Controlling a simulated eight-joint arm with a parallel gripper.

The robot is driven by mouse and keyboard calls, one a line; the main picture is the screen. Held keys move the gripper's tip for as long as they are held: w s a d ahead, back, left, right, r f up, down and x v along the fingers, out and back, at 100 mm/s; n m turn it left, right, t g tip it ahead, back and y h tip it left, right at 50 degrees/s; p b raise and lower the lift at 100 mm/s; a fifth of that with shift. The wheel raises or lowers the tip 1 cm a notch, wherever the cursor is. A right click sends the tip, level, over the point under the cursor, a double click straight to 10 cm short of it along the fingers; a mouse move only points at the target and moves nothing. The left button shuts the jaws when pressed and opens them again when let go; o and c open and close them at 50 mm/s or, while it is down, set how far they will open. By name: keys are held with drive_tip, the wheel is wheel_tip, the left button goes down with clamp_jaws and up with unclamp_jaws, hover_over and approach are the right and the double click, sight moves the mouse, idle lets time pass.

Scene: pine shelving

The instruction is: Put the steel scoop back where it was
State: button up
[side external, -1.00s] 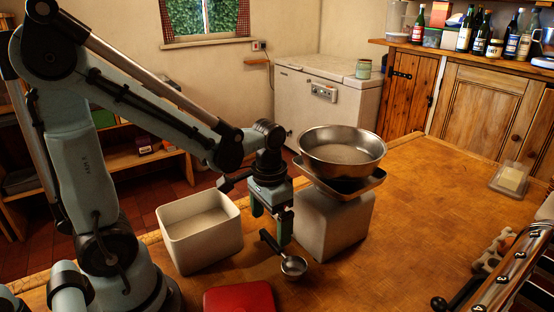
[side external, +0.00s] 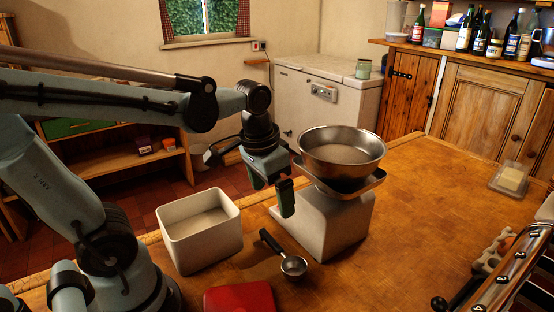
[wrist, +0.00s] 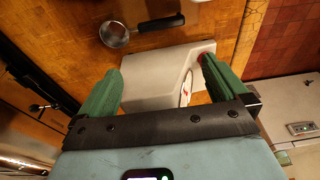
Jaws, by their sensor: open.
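The steel scoop (side external: 294,266) lies on the wooden worktop, its bowl toward the front and its dark handle pointing back and left. It also shows near the top of the wrist view (wrist: 114,34), with its handle pointing right. My gripper (side external: 285,204) is above and behind the scoop, apart from it, beside the scale. In the wrist view its two green fingers (wrist: 158,68) are spread wide with nothing held between them.
A cream kitchen scale (side external: 335,222) with a steel bowl (side external: 342,146) on top stands close to the right of my gripper. An open white bin (side external: 202,255) stands left of the scoop. A red object (side external: 240,298) lies in front. The worktop to the right is mostly clear.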

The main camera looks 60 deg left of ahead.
drive_tip(key=shift+d+t, duration=0.3)
drive_tip(key=shift+t, duration=0.55)
drive_tip(key=shift+d+t, duration=0.3)
drive_tip(key=shift+t, duration=0.6)
drive_tip(key=shift+d+t, duration=0.3)
drive_tip(key=shift+t, duration=0.55)
